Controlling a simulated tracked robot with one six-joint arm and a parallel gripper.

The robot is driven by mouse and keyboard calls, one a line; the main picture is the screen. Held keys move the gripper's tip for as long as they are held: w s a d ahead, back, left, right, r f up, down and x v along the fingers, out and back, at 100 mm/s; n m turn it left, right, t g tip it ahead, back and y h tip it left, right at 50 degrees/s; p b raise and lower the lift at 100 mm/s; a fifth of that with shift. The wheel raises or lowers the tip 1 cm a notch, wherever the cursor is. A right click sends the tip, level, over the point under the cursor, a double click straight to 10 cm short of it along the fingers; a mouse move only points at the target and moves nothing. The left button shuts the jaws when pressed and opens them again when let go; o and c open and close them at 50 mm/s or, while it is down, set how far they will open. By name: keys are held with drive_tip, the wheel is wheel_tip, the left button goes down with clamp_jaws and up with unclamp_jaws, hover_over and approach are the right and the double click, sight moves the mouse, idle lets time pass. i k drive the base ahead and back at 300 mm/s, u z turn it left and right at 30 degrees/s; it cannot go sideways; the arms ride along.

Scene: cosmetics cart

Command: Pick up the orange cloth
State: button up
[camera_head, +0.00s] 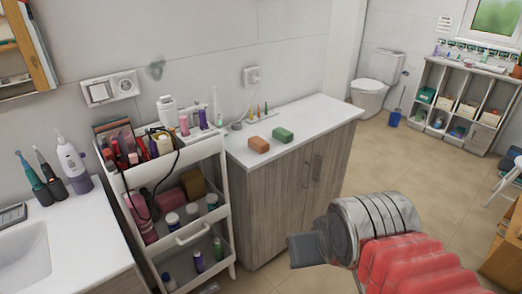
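A small orange-brown block-like item (258,144), which may be the folded orange cloth, lies on the white top of the wooden cabinet (240,156), near its front edge. A similar green item (283,134) lies just right of it and a little farther back. My gripper (300,249) is at the lower middle right, in front of the cabinet and lower in the picture than the orange item, apart from it. It shows as a dark grey end on my arm. Its fingers cannot be told apart, so its opening is unclear. I see nothing held in it.
A white cart (192,236) with cosmetics on several shelves stands left of the cabinet. A sink (25,255) is far left. The tiled floor right of the cabinet is mostly free.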

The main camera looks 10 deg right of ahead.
sight(256, 142)
drive_tip(key=z, duration=1.65)
drive_tip(key=i, duration=1.4)
drive_tip(key=u, duration=1.05)
